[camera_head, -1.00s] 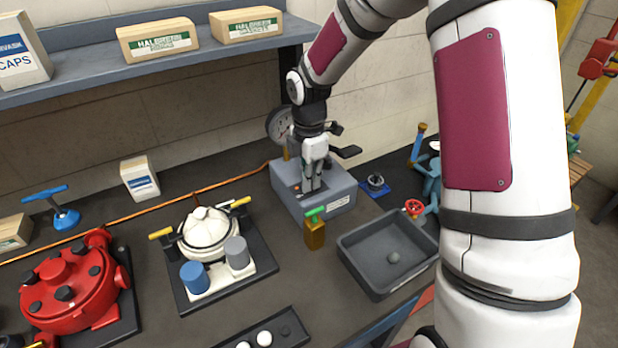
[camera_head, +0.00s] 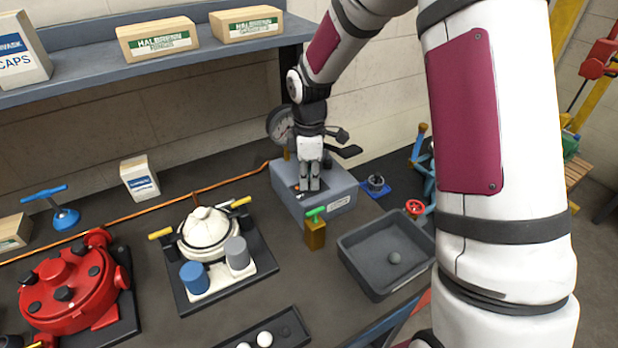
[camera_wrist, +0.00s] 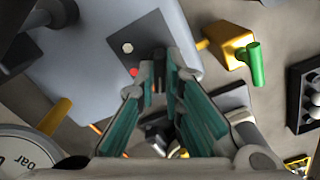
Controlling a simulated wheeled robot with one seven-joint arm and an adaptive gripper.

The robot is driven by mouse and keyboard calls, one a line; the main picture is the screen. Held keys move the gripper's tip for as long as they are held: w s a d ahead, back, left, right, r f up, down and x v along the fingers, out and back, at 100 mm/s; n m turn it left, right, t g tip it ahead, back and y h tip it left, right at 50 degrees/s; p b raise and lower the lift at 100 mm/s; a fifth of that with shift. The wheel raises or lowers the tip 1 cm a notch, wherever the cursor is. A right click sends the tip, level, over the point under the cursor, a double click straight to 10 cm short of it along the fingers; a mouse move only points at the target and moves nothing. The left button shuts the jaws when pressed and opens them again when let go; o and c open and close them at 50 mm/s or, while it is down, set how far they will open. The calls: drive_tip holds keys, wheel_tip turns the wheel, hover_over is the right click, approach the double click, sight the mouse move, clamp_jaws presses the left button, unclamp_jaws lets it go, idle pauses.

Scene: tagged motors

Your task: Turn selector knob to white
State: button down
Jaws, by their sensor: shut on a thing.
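The grey selector box (camera_head: 328,192) stands at the back of the bench, with a dark panel on its top. In the wrist view the panel (camera_wrist: 152,32) carries a white dot (camera_wrist: 127,47) and a red dot (camera_wrist: 134,72). My gripper (camera_head: 309,188) points down onto this panel, and its fingertips (camera_wrist: 159,82) are close together beside the dots. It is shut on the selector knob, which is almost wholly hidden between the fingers. I cannot tell which dot the knob points to.
A brass valve with a green handle (camera_head: 316,213) stands just in front of the box. A pressure gauge (camera_head: 281,125) is behind it. A grey tray (camera_head: 352,263) lies to the right, and a white-domed motor (camera_head: 207,232) to the left.

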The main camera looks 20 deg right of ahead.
drive_tip(key=m, duration=0.5)
drive_tip(key=shift+w+m, duration=0.1)
drive_tip(key=shift+m, duration=0.3)
drive_tip(key=m, duration=0.5)
drive_tip(key=shift+d+b, duration=0.1)
drive_tip(key=shift+b, duration=0.3)
drive_tip(key=m, duration=0.5)
drive_tip(key=shift+d+m, duration=0.1)
drive_tip(key=shift+m, duration=0.3)
drive_tip(key=m, duration=0.4)
drive_tip(key=shift+d+m, duration=0.1)
drive_tip(key=shift+m, duration=0.3)
drive_tip(key=c, duration=1.7)
unclamp_jaws()
drive_tip(key=shift+r, duration=0.1)
